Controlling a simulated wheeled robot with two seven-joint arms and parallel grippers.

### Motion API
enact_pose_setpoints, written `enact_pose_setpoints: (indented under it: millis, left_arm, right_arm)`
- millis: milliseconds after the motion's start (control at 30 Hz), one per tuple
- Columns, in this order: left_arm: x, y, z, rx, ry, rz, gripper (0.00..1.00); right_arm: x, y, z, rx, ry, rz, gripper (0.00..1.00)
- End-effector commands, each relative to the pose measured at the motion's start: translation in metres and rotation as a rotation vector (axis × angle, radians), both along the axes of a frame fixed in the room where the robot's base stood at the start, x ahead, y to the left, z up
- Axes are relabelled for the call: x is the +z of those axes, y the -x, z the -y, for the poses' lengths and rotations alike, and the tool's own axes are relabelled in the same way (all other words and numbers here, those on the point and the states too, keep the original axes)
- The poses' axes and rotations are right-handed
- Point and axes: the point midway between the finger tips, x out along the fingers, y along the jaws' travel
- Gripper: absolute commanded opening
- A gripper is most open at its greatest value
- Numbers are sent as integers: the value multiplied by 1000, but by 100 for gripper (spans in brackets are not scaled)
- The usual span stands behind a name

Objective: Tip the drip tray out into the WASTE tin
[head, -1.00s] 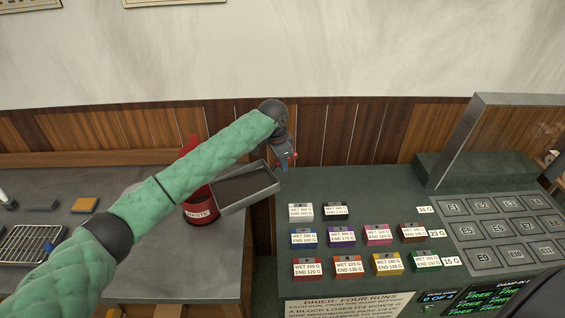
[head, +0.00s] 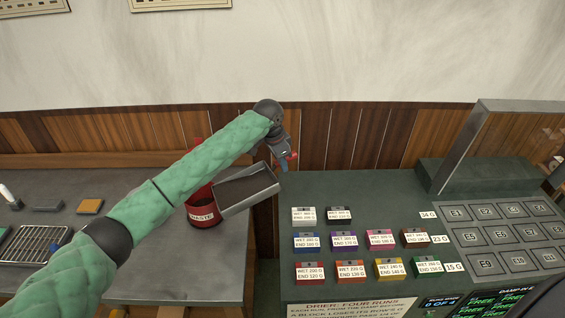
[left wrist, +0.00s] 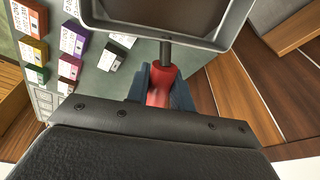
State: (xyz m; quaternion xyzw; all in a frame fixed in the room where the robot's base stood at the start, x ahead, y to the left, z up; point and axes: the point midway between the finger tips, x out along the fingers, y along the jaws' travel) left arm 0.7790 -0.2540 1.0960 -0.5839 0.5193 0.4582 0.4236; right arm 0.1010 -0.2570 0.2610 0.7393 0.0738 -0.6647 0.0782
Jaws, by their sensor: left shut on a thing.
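The drip tray (head: 248,188) is a grey metal pan with a dark inside. My left gripper (head: 289,160) is shut on its red handle, which shows between the fingers in the left wrist view (left wrist: 158,86). The tray's rim (left wrist: 215,40) shows beyond the handle there. In the head view the tray is tilted, its left end over or beside the red WASTE tin (head: 203,212). The tin stands on the grey bench, partly hidden by my arm and the tray. I cannot tell whether anything is falling from the tray. My right gripper is not in view.
A green counter (head: 390,215) to the right holds several small labelled colour blocks (head: 343,238) and a grid of grey pads (head: 500,235). A wire rack (head: 38,243) and an orange-topped block (head: 90,206) are on the left bench (head: 160,262). A gap separates bench and counter.

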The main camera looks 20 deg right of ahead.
Motion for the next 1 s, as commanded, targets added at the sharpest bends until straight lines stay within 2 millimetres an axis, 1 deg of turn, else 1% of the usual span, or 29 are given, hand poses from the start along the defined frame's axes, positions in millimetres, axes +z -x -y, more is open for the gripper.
enact_pose_setpoints:
  millis: [300,633,1000]
  left_arm:
    - [8,-3,-4,1,22,-13,0]
    - [14,-5,-8,1,45,-27,0]
    - [15,-6,-9,0,52,-30,0]
  right_arm:
    - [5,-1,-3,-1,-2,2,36]
    - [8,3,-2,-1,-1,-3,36]
    - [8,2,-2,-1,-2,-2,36]
